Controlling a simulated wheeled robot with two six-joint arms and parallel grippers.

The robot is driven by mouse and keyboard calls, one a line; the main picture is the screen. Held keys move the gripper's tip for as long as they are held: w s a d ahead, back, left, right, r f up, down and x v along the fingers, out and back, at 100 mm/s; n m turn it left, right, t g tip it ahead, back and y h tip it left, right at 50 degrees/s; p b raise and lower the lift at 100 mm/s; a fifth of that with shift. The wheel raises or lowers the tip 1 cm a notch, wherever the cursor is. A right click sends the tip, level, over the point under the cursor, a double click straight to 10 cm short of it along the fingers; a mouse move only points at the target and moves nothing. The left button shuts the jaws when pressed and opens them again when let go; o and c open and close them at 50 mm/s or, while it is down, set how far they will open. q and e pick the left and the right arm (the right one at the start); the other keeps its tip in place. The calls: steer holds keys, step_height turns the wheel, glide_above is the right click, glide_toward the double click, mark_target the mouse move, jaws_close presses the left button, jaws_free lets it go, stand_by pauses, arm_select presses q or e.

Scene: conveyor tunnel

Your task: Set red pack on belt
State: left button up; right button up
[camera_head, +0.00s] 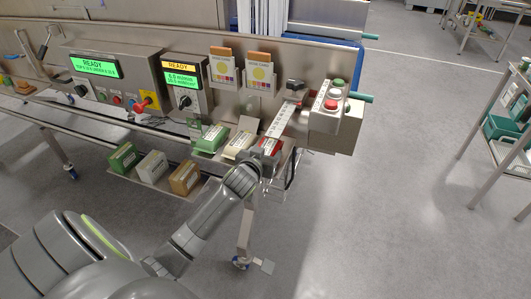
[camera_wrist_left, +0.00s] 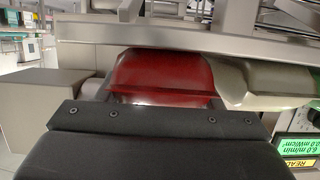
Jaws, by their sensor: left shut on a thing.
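My left gripper (camera_head: 262,156) reaches in from the left side of the head view to the right end of the machine's front shelf. It is shut on the red pack (camera_head: 270,145), which shows as a small red and white shape just beyond the wrist. In the left wrist view the red pack (camera_wrist_left: 160,72) sits right in front of the dark gripper body, and the fingertips are hidden. A metal edge (camera_wrist_left: 190,35) runs close beyond it. A strip with printed marks (camera_head: 281,120), perhaps the belt, lies beyond the pack. My right gripper is not in view.
A green pack (camera_head: 211,139) and a cream pack (camera_head: 239,145) lie left of the red one. Several packs (camera_head: 153,166) stand on a lower shelf. A button box (camera_head: 328,106) stands at the right end.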

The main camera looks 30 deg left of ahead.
arm_select(q)
steer(key=o, duration=1.2)
steer(key=shift+f, duration=0.1)
steer(key=shift+o, duration=0.2)
steer(key=shift+s, duration=0.15)
steer(key=v, duration=1.1)
steer(key=shift+s+d+r, duration=0.2)
steer(key=shift+s+r, duration=0.05)
steer(key=shift+s, duration=0.1)
